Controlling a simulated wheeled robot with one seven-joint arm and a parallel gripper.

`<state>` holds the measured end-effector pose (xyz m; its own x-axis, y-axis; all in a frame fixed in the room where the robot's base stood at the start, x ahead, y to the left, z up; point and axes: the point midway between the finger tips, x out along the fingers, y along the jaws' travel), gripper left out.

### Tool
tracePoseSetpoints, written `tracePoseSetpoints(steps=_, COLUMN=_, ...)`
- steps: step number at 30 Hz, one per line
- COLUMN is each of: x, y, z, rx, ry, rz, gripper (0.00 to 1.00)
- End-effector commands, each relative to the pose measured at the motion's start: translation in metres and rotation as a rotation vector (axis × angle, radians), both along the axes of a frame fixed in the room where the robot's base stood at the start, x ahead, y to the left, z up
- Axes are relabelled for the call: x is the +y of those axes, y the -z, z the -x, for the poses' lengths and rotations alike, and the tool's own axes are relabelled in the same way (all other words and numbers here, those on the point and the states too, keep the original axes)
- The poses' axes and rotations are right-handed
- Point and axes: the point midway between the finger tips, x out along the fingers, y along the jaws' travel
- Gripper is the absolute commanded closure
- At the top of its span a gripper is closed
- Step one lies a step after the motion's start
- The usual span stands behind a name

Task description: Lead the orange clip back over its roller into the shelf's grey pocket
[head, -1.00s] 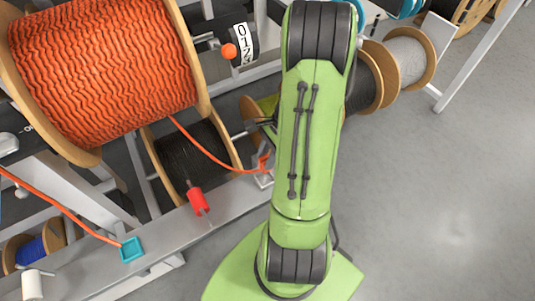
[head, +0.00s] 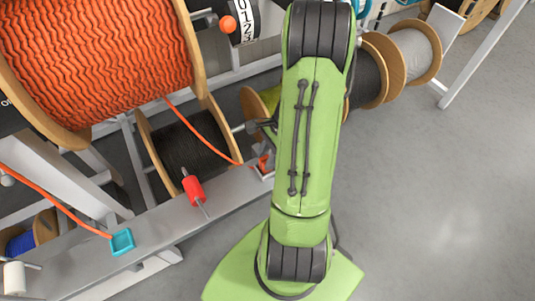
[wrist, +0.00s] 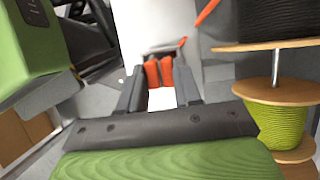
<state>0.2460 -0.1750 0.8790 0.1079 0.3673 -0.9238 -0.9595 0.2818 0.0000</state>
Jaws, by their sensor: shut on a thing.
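The orange clip (head: 263,162) is at the end of the orange cable (head: 205,137), beside the left edge of my arm in the head view. In the wrist view my gripper (wrist: 160,88) is shut on the clip (wrist: 152,73). The head view mostly hides the gripper behind my arm. A small grey pocket (head: 267,174) shows partly on the shelf, right by the clip. I cannot tell whether the clip is inside it or just above. The red roller (head: 193,188) stands on the shelf left of the clip, and the cable runs clear of it in the picture.
The large orange reel (head: 95,60) fills the upper left, with a black reel (head: 190,147) below it. A teal pocket (head: 122,242) holds another orange cable's end on the grey shelf (head: 165,232). A yellow-green reel (wrist: 285,125) stands close right of my gripper. Open floor lies right.

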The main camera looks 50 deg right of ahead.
Motion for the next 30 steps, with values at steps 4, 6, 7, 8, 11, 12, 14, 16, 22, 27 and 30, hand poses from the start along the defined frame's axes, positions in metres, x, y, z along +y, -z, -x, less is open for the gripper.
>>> tracePoseSetpoints(steps=4, x=0.000, y=0.008, z=0.000, rx=0.001, ry=0.000, rz=0.000, gripper=0.98)
tracePoseSetpoints(steps=6, x=0.000, y=0.008, z=0.000, rx=0.000, ry=0.000, rz=0.000, gripper=0.98)
tracePoseSetpoints(steps=7, x=0.000, y=0.008, z=0.000, rx=0.000, ry=0.000, rz=0.000, gripper=0.98)
tracePoseSetpoints(steps=8, x=0.000, y=0.007, z=0.000, rx=0.000, ry=0.000, rz=0.000, gripper=0.98)
tracePoseSetpoints(steps=11, x=0.000, y=0.007, z=0.000, rx=0.000, ry=0.000, rz=0.000, gripper=0.98)
tracePoseSetpoints(steps=12, x=0.000, y=0.007, z=0.000, rx=0.000, ry=0.000, rz=0.000, gripper=0.61)
tracePoseSetpoints(steps=14, x=0.000, y=0.007, z=0.000, rx=0.000, ry=0.000, rz=0.000, gripper=0.52)
tracePoseSetpoints(steps=16, x=0.000, y=0.007, z=0.000, rx=0.000, ry=0.000, rz=0.000, gripper=0.41)
tracePoseSetpoints(steps=22, x=0.000, y=0.007, z=0.000, rx=0.000, ry=0.000, rz=0.000, gripper=0.37)
tracePoseSetpoints(steps=27, x=-0.003, y=0.000, z=0.000, rx=-0.002, ry=0.001, rz=0.003, gripper=0.37)
tracePoseSetpoints(steps=30, x=-0.010, y=-0.020, z=0.002, rx=-0.004, ry=0.002, rz=0.004, gripper=0.37)
